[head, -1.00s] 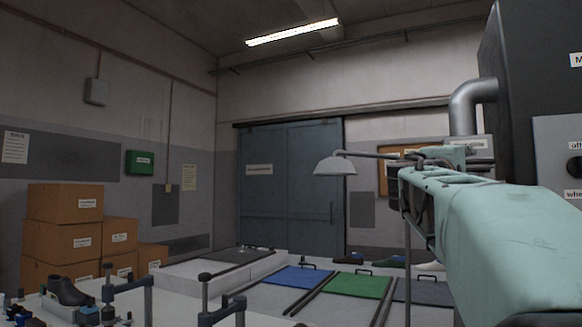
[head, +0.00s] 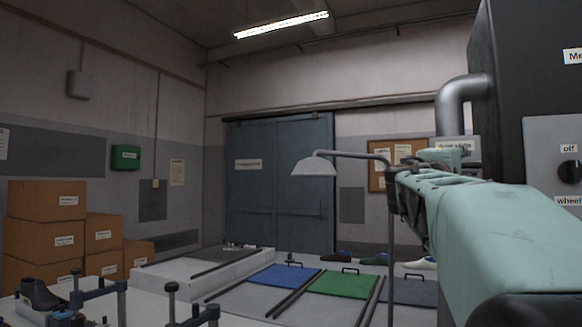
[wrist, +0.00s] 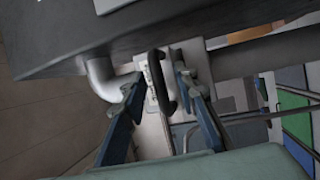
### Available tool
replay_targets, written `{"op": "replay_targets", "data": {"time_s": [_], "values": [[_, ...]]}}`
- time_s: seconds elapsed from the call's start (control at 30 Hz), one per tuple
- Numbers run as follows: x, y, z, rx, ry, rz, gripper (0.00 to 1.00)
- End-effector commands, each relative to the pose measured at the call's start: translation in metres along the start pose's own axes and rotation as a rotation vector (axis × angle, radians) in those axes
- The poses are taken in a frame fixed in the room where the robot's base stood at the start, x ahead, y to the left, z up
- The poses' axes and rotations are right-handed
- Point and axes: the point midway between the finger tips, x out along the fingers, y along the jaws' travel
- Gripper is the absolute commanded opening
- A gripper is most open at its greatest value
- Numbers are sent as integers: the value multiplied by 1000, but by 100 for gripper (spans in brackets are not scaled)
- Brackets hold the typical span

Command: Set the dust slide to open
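The dust slide's pale labelled plate (head: 456,144) is on the duct beside the dark machine, partly hidden by my arm in the head view. In the wrist view a black bar handle (wrist: 162,82) stands in front of a pale plate (wrist: 192,62) with a white lettered strip. My gripper (wrist: 158,82) is open, its two blue fingers on either side of the handle. I see gaps beside the handle, and cannot tell whether either finger touches it. The fingers are not clear in the head view. The slide's position cannot be read.
A dark machine (head: 510,90) with a switch panel (head: 550,150) stands at the right. A metal pipe (head: 455,100) bends down from it. A lamp (head: 315,166) hangs left of my arm.

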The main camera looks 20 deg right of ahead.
Motion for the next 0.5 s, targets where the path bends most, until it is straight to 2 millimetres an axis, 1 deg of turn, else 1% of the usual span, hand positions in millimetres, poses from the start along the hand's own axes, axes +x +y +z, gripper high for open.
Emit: {"op": "replay_targets", "data": {"time_s": [0.47, 0.5], "values": [[1, 0, 0, 0, 0, 0, 27], [1, 1, 0, 0, 0, 0, 23]]}}
